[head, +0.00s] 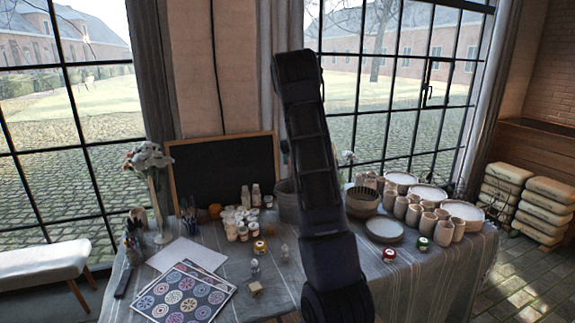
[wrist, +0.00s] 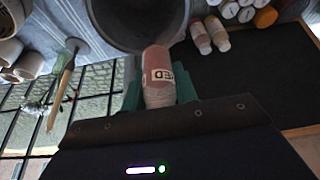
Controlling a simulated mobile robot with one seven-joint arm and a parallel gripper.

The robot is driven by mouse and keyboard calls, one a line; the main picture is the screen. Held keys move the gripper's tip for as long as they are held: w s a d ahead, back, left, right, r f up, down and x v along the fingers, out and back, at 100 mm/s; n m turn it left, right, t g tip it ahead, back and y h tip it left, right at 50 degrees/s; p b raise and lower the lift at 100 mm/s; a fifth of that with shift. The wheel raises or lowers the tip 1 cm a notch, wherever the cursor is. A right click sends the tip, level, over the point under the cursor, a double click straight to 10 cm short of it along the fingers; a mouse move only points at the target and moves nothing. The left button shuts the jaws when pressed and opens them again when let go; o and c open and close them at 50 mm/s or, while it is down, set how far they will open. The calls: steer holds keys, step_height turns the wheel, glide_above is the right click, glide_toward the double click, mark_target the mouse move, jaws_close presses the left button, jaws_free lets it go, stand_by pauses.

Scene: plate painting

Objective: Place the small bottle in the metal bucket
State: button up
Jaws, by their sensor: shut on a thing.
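I cannot tell whether the bottle is over the opening or touching the rim. In the head view the bucket (head: 287,205) stands on the table, its right side hidden by my arm. My gripper and the held bottle are mostly hidden behind the arm there.
Two bottles (head: 250,195) and several white paint jars (head: 235,220) stand left of the bucket, before a blackboard (head: 225,170). A woven basket (head: 362,202), cups and plates (head: 385,230) stand to the right. A vase of flowers (head: 158,200) stands at the left.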

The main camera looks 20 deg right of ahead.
step_height(320, 180, down, 14)
steer(key=w+d+n, duration=0.1)
steer(key=w+d, duration=0.1)
steer(key=shift+d+y, duration=0.2)
steer(key=shift+y, duration=0.1)
stand_by(1.1)
steer(key=shift+f, duration=0.1)
steer(key=o, duration=1)
steer(key=shift+o, duration=0.2)
step_height(320, 180, up, 7)
stand_by(0.3)
